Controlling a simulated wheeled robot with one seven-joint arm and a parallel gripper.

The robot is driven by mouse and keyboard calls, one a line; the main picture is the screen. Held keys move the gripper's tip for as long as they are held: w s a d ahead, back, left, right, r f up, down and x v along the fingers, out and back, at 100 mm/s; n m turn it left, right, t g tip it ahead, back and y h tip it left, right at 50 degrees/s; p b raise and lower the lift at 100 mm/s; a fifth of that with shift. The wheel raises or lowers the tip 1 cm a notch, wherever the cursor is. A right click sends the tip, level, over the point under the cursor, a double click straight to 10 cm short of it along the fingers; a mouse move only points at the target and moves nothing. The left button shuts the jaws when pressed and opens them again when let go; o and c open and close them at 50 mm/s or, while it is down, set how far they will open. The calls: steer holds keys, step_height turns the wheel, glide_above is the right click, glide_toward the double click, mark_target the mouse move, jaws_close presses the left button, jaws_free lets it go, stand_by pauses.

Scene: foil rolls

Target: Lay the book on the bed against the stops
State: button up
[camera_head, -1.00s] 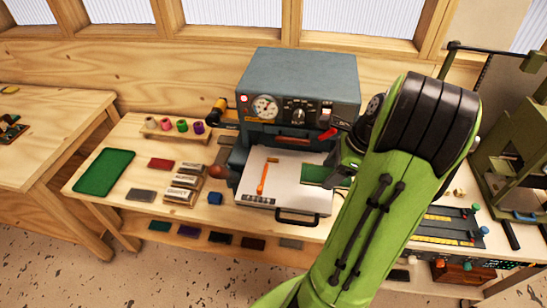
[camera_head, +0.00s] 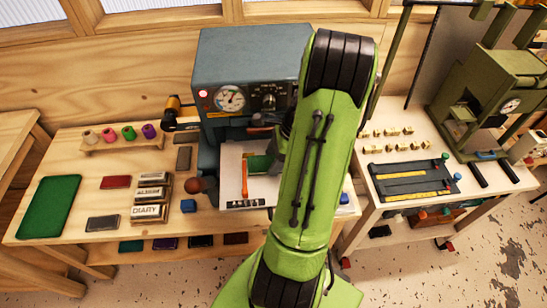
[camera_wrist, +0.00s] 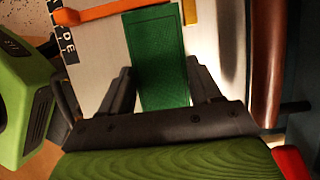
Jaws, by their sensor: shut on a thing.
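The green book (camera_wrist: 160,55) is held between the two dark fingers of my gripper (camera_wrist: 160,70), flat over the pale bed (camera_wrist: 96,55). In the head view the book (camera_head: 259,163) shows just right of the long orange stop (camera_head: 245,180); my arm hides most of my gripper.
The grey press (camera_head: 240,75) with a gauge stands over the back of the bed. A slotted dark tray (camera_head: 412,180) is at right.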

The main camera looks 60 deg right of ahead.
steer(key=shift+s, duration=0.15)
steer(key=shift+f, duration=0.1)
steer(key=o, duration=1.1)
